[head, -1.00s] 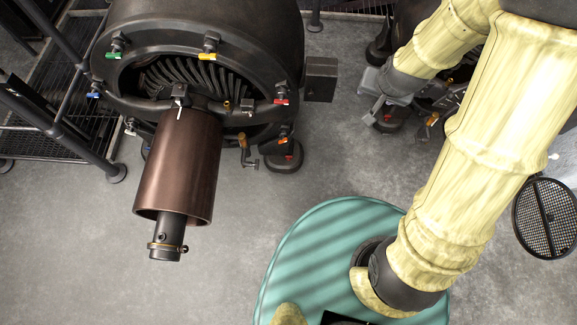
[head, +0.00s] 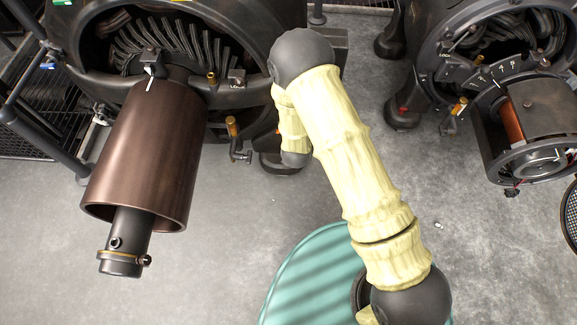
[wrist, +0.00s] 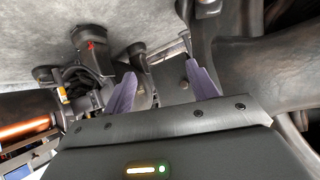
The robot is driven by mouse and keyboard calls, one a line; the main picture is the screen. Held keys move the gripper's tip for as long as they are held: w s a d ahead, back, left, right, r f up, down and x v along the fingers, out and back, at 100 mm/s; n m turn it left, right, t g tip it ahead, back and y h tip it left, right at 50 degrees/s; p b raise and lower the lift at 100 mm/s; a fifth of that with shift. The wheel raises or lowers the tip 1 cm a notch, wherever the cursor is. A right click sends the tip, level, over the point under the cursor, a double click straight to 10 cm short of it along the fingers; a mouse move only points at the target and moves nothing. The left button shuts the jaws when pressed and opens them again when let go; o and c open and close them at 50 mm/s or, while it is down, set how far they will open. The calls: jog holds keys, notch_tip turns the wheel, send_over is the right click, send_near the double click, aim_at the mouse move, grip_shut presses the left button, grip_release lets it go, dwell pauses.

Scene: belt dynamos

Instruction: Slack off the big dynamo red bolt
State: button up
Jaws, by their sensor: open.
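The big dynamo (head: 90,70) stands at the left in the head view, with a brown drum (head: 150,150) sticking out toward me. Its red bolt is not visible now; my arm covers the right side of the dynamo's rim. A large dark curved body fills the right of the wrist view.
A smaller dynamo (head: 440,40) with a copper coil (head: 511,118) stands at the right. A brass-handled valve (head: 233,127) sits below the big dynamo's rim. Dark railings (head: 45,135) stand at the far left. Grey floor (head: 250,215) lies open in front.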

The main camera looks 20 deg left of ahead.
jog(key=s+a+f+n+t+y+b, duration=0.1)
jog(key=s+f+b, duration=0.3)
jog(key=f, duration=0.6)
jog(key=s+a+f+n+t+y+b, duration=0.1)
jog(key=s+f+t+b, duration=0.2)
jog(key=f+b, duration=0.6)
jog(key=s+a+f+n+t+y+b, duration=0.1)
jog(key=s+f+b, duration=0.5)
jog(key=f, duration=0.7)
jog(key=shift+s+a+n+t+y, duration=0.2)
jog(key=shift+n+t+y, duration=0.1)
jog(key=shift+n+t, duration=0.25)
jog(key=shift+w+f+b, duration=0.1)
jog(key=shift+w+b, duration=0.05)
jog(key=shift+b, duration=0.2)
jog(key=b+x, duration=0.9)
jog(key=x, duration=0.7)
jog(key=shift+w+d+b, duration=0.1)
jog(key=shift+w+b, duration=0.05)
jog(key=shift+b, duration=0.15)
jog(key=shift+w, duration=0.45)
jog(key=shift+c, duration=0.2)
jog(key=c, duration=0.9)
